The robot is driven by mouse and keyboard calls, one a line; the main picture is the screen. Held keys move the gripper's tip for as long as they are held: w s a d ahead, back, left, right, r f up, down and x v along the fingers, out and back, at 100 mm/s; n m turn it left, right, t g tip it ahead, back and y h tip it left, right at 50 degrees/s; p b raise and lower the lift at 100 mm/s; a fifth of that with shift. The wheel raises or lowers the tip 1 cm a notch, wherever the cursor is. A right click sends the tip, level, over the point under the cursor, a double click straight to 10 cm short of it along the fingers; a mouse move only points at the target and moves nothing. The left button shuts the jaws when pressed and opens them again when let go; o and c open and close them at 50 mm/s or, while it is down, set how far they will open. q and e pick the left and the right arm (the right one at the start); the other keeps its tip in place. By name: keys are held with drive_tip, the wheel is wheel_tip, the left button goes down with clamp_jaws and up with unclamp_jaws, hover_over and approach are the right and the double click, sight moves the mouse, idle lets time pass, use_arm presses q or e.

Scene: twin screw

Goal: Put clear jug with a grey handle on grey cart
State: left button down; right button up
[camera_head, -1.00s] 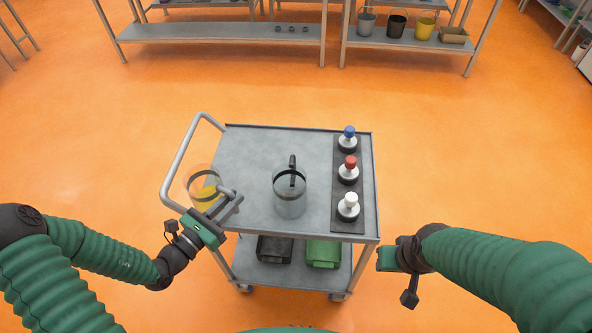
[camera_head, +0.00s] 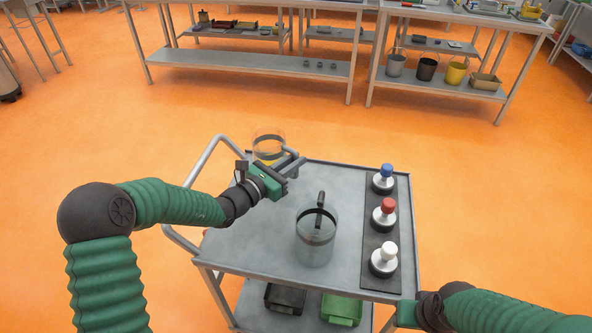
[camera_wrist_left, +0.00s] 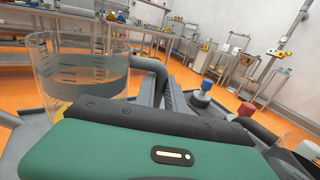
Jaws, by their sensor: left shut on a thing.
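A clear jug with a grey handle (camera_head: 268,145) is in my left gripper (camera_head: 291,164), with yellow showing at its bottom. The gripper is shut on the handle. In the head view the jug appears over the far left corner of the grey cart (camera_head: 262,232); its exact height above the top is hard to tell. The left wrist view shows the jug (camera_wrist_left: 80,75) upright with dark markings and its grey handle between the fingers. My right gripper (camera_head: 408,314) is low by the cart's near right corner, its fingers mostly hidden.
Another clear jug with a dark handle (camera_head: 316,248) stands mid-cart. A black strip (camera_head: 374,230) on the right holds blue, red and white-capped bottles. Black and green bins (camera_head: 341,308) sit on the lower shelf. The cart top's left part is free.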

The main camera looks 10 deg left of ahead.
sight(297, 173)
use_arm(q)
drive_tip(key=shift+w+d+r, duration=0.1)
drive_tip(key=shift+w+d, duration=0.05)
drive_tip(key=shift+w, duration=0.3)
drive_tip(key=f, duration=0.1)
drive_tip(key=d+f, duration=0.1)
drive_tip(key=f, duration=0.1)
drive_tip(key=shift+b, duration=0.35)
drive_tip(key=shift+a+f, duration=0.15)
drive_tip(key=shift+f, duration=0.2)
drive_tip(key=c, duration=1.5)
unclamp_jaws()
drive_tip(key=shift+a, duration=0.2)
drive_tip(key=shift+o, duration=0.5)
drive_tip(key=shift+d, duration=0.1)
drive_tip(key=shift+d, duration=0.1)
drive_tip(key=shift+r, duration=0.1)
drive_tip(key=p+v, duration=0.1)
drive_tip(key=v, duration=1.1)
